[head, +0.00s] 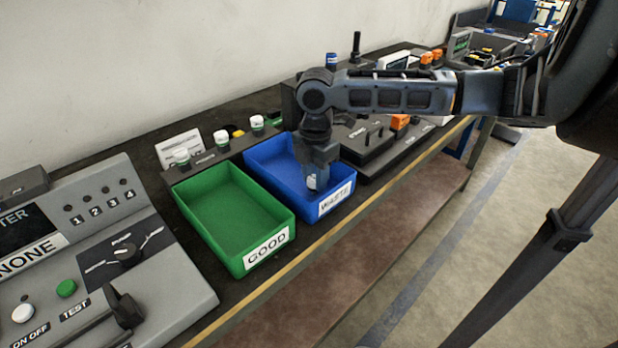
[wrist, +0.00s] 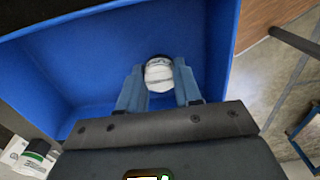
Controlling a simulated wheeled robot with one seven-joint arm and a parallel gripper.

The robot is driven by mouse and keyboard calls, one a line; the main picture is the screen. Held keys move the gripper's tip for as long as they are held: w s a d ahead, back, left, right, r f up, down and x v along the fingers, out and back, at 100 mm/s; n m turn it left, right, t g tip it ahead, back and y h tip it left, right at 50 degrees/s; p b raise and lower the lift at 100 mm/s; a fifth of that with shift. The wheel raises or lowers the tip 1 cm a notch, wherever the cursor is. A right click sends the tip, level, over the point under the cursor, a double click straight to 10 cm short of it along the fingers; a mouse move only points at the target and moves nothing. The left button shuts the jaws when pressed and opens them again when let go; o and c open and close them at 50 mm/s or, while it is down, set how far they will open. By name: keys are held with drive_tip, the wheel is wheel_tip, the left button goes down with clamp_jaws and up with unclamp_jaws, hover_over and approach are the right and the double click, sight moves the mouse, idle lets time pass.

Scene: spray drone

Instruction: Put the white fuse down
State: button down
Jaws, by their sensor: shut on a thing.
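My gripper (head: 314,180) is shut on the white fuse (head: 311,182), a small white rounded piece. The gripper points down inside the blue bin (head: 263,172) labelled WASTE, near the label end. In the wrist view the white fuse (wrist: 159,76) sits between the two fingers (wrist: 158,88), with the blue floor and walls of the bin (wrist: 75,60) around it. I cannot tell whether the fuse touches the bin floor. The green bin (head: 222,205) labelled GOOD stands to the left and looks empty.
A rack with several white-capped fuses (head: 221,140) stands behind the bins. A grey tester panel (head: 130,250) is at the left. Dark equipment (head: 370,145) stands close to the right of the blue bin. The yellow table edge (head: 330,240) runs in front.

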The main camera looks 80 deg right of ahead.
drive_tip(key=shift+f, duration=0.1)
drive_tip(key=c, duration=0.8)
unclamp_jaws()
wheel_tip(320, 180, up, 12)
drive_tip(key=shift+r+b, duration=0.1)
drive_tip(key=shift+b, duration=0.2)
